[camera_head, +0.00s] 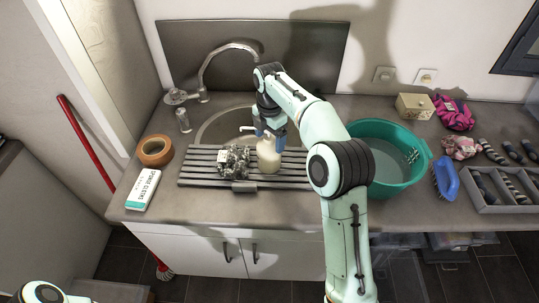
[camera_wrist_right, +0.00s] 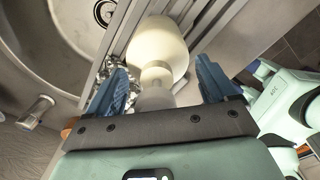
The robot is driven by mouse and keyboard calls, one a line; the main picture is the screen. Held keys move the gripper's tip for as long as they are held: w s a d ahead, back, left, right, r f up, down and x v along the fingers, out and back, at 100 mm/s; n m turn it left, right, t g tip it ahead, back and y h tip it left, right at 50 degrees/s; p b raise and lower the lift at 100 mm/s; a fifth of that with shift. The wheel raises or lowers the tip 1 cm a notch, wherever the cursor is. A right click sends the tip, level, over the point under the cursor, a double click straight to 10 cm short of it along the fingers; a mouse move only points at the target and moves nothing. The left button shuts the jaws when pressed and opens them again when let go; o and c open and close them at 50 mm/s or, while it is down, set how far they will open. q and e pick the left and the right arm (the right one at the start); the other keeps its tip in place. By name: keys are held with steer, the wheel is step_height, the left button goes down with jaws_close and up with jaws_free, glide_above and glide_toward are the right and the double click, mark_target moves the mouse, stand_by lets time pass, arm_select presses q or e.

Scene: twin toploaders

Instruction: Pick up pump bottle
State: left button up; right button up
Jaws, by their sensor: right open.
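The pump bottle (camera_head: 268,156) is cream-coloured with a pump top. It stands upright on the dark slatted drying rack (camera_head: 210,177) in front of the sink. My right gripper (camera_head: 268,133) is over the bottle's top, fingers pointing down. In the right wrist view the bottle's round body (camera_wrist_right: 157,48) lies beyond the fingertips. Its neck and pump head are between the two blue fingers (camera_wrist_right: 166,85), with gaps at the sides. The right gripper is open. Part of my left arm shows at the bottom left of the head view, but its gripper is outside the frame.
A crumpled metallic scrubber (camera_head: 234,158) is just left of the bottle. A teal basin (camera_head: 392,180) stands to the right behind my arm. The tap (camera_head: 222,52) arches over the sink.

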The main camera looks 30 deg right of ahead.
steer(key=shift+w, duration=0.2)
steer(key=c, duration=1.3)
jaws_close()
steer(key=shift+s, duration=0.15)
steer(key=shift+f, duration=0.1)
steer(key=shift+a, duration=0.1)
